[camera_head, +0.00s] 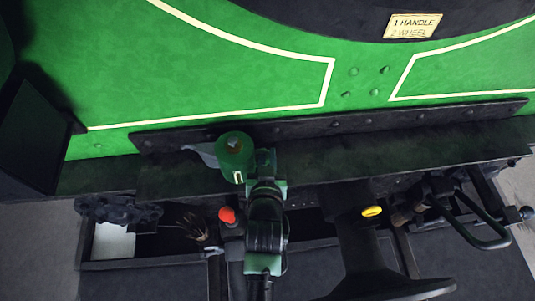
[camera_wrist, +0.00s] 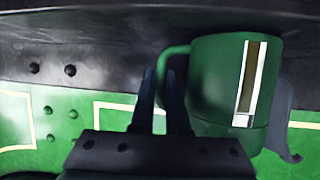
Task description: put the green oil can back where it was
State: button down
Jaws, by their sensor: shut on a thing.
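The green oil can (camera_head: 236,152) shows in the head view at the dark ledge (camera_head: 420,160) along the green panel. In the wrist view the oil can (camera_wrist: 222,85) has a pale-framed dark stripe, and its handle faces my gripper (camera_wrist: 163,90). The gripper's dark fingers are shut on that handle. In the head view my gripper (camera_head: 264,162) is just right of the can. A grey pointed piece (camera_head: 200,152) sticks out on the can's far side, probably its spout. I cannot tell whether the can touches the ledge.
Below the ledge is a dark open tray with a white block (camera_head: 113,241) and a brush-like bundle (camera_head: 196,227). A red knob (camera_head: 227,214) stands close to my arm. A yellow-topped post (camera_head: 372,211) and a black loop handle (camera_head: 485,235) are to the right.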

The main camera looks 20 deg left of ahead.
jog(key=shift+f, duration=0.1)
jog(key=c, duration=0.9)
grip_release()
jog(key=v, duration=1.2)
jog(key=shift+s, duration=0.1)
